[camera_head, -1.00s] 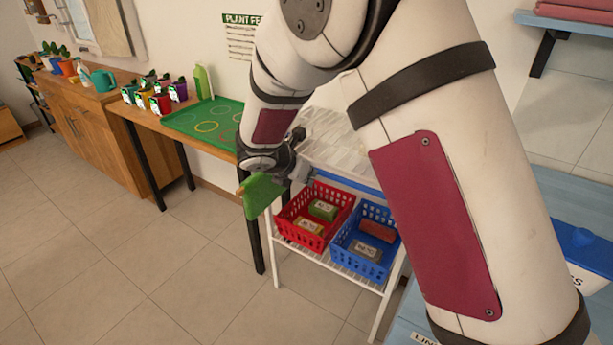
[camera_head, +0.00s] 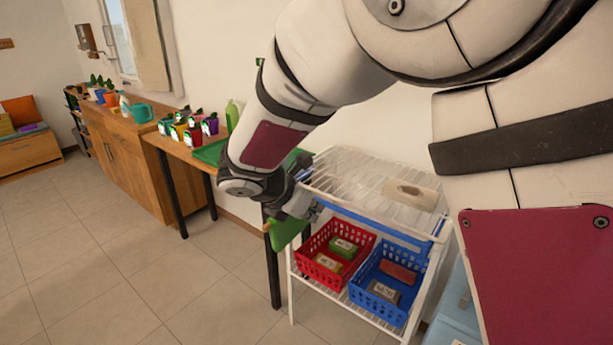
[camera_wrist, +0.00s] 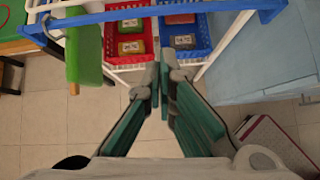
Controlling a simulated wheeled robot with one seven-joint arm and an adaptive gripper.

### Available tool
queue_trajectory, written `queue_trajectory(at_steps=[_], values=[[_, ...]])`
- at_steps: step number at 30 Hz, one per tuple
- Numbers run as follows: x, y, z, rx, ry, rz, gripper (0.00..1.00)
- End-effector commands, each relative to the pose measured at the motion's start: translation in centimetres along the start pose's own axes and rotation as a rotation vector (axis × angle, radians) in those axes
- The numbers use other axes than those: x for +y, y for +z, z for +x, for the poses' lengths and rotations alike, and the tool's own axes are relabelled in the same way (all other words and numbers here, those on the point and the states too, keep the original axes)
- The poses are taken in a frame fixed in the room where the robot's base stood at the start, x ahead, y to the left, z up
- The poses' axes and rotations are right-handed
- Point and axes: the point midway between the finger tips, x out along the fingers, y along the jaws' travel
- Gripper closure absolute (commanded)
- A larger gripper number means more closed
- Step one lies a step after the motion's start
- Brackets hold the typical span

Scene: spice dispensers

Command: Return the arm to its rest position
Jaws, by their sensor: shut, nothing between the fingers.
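My arm shows large in the head view, reaching from the right edge toward the middle. My gripper (camera_head: 303,204) is by the left front of a white wire rack (camera_head: 293,290), above its lower shelf. In the wrist view the fingers (camera_wrist: 164,78) are shut with nothing between them, over the floor in front of the rack. A flat green item (camera_wrist: 88,55) hangs at the blue rail (camera_wrist: 150,14), left of the fingers. It also shows below my gripper in the head view (camera_head: 288,232).
A red basket (camera_head: 318,279) and a blue basket (camera_head: 366,303) with small labelled packs sit on the rack's lower shelf. A wooden table (camera_head: 165,143) with several coloured pots stands left. A light blue surface (camera_wrist: 258,55) lies right. Floor at left is clear.

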Motion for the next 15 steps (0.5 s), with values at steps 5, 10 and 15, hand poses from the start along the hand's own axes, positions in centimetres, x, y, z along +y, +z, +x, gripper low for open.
queue_trajectory(at_steps=[5, 10, 15], values=[[-7.1, 5.1, -3.3, 0.058, -0.076, 0.367, 1.0], [-14.9, 8.0, -7.0, 0.124, -0.165, 0.783, 1.0], [-22.0, 8.7, -10.8, 0.189, -0.25, 1.195, 1.0]])
